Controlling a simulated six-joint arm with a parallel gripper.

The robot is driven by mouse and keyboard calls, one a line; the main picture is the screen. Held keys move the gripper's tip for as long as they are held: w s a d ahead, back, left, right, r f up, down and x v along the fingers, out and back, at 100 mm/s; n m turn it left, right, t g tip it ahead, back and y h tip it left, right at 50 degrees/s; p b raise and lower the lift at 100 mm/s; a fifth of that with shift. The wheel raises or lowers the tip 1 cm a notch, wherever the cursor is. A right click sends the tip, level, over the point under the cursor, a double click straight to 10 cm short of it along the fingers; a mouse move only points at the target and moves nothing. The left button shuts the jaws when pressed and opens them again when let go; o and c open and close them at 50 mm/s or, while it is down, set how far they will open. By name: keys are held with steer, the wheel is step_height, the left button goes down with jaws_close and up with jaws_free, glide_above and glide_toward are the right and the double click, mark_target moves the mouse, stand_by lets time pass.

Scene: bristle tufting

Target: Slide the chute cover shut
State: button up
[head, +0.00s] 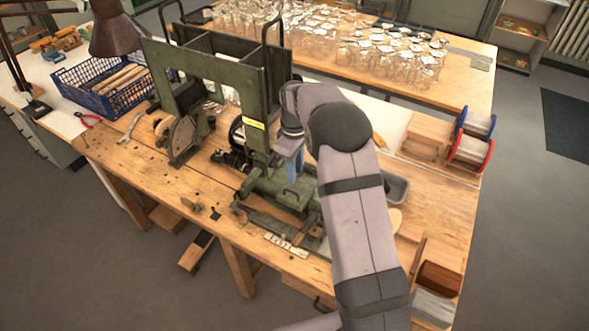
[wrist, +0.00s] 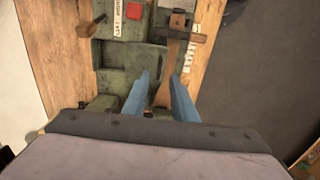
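A green metal bristle machine (head: 262,185) stands on the wooden bench. I cannot tell for sure which part of it is the chute cover. In the wrist view the machine's green bed (wrist: 120,52) shows a shallow recess, a small wooden knob (wrist: 86,29) on its left and a wooden bar with a crosspiece (wrist: 174,36) on its right. My gripper (wrist: 161,77) has two blue fingers, apart, with nothing visibly held between them. The wooden bar runs down behind the gap between them. In the head view my gripper (head: 291,166) points down over the machine, and my arm hides part of it.
A blue crate (head: 103,87) of wooden pieces is at the left. Many glass jars (head: 385,52) stand behind. The bench's front left is mostly clear.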

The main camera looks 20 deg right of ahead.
mark_target(295, 193)
steer(key=shift+f+b, duration=3.55)
steer(key=shift+f, duration=1.9)
steer(key=shift+s, duration=0.1)
steer(key=shift+c, duration=0.6)
steer(key=shift+f, duration=0.1)
jaws_close()
